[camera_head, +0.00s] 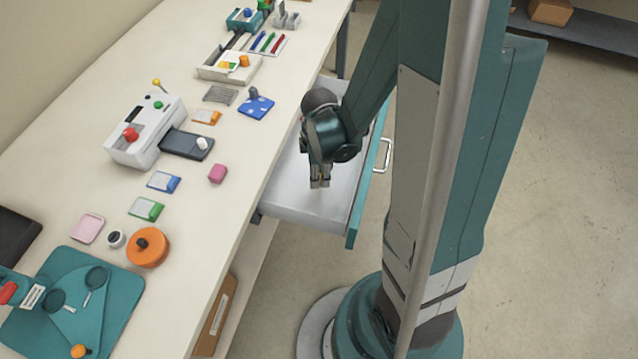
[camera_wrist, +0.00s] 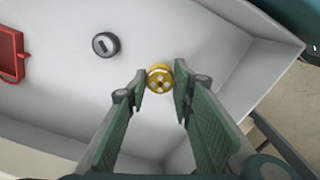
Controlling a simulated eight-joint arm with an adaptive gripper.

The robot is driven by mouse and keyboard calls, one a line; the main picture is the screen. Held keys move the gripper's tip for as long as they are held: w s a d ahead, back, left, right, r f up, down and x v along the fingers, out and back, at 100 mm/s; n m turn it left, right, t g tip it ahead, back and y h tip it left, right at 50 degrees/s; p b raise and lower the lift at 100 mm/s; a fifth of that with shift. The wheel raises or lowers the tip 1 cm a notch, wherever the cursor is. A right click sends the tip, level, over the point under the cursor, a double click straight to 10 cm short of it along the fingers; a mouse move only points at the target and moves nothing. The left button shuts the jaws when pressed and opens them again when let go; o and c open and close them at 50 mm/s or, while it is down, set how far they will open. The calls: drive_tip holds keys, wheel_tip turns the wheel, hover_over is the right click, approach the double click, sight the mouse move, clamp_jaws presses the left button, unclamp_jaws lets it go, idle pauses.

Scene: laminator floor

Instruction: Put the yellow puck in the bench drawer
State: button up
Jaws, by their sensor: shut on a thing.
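The yellow puck (camera_wrist: 160,78) is round with pale marks on its face. It sits between the fingertips of my gripper (camera_wrist: 160,84) in the wrist view, and the jaws are shut on it. The bench drawer (camera_head: 310,190) is pulled open from the bench, with a white inside and a teal front. In the head view my gripper (camera_head: 320,182) points down over the open drawer. The puck is too small to make out in the head view. I cannot tell how high the puck is above the drawer floor.
A dark round knob-like piece (camera_wrist: 106,44) and a red tray-like thing (camera_wrist: 10,54) lie in the drawer. The drawer floor around the puck is clear.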

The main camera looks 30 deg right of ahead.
sight(319, 189)
drive_tip(key=shift+f, duration=0.25)
drive_tip(key=shift+f+b, duration=0.75)
drive_tip(key=shift+f, duration=1.35)
drive_tip(key=shift+f, duration=0.15)
drive_tip(key=o, duration=0.9)
drive_tip(key=shift+c, duration=0.2)
drive_tip(key=shift+r, duration=0.2)
drive_tip(key=shift+r+p, duration=1.9)
drive_tip(key=shift+r, duration=4.1)
drive_tip(key=shift+r, duration=0.1)
